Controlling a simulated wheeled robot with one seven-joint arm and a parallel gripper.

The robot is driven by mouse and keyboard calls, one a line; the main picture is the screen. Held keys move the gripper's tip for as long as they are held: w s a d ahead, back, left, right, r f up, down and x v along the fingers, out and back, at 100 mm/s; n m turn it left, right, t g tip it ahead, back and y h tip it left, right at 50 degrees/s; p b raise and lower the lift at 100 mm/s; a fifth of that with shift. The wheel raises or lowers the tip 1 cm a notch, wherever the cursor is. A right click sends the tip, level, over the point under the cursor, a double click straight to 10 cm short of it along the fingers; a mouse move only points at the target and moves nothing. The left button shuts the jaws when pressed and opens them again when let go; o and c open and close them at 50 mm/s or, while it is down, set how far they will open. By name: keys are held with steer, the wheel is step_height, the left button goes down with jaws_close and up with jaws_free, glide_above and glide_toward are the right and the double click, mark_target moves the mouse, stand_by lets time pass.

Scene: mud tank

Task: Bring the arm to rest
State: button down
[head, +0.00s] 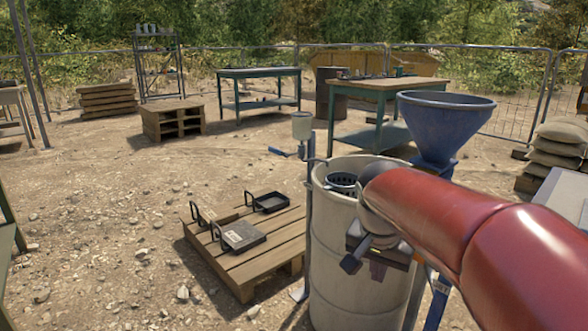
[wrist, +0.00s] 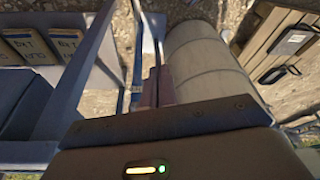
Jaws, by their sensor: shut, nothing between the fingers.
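My red arm reaches in from the right in the head view, and my gripper (head: 352,262) is low in front of the pale ribbed tank (head: 335,215). The gripper is shut and empty. In the wrist view my gripper (wrist: 153,82) shows as a narrow closed pair of fingers beside the tank (wrist: 210,62). I cannot tell whether the fingers touch the tank. My arm hides part of the tank's right side and rim.
A blue hopper (head: 444,115) stands just behind my arm. A wooden pallet (head: 262,262) with black handled trays lies left of the tank. A thin post with a pale cup (head: 301,125) rises by the tank. Open dirt lies at left. Labelled bags (wrist: 65,42) show in the wrist view.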

steer(key=s+a+f+n+t+y, duration=0.1)
steer(key=s+f+n, duration=0.1)
steer(key=s, duration=0.6)
steer(key=s+a+f+n+t, duration=0.1)
steer(key=s+n, duration=0.3)
steer(key=s, duration=0.5)
steer(key=shift+f+n+t+y, duration=0.4)
steer(key=shift+f, duration=0.2)
steer(key=shift+a, duration=0.1)
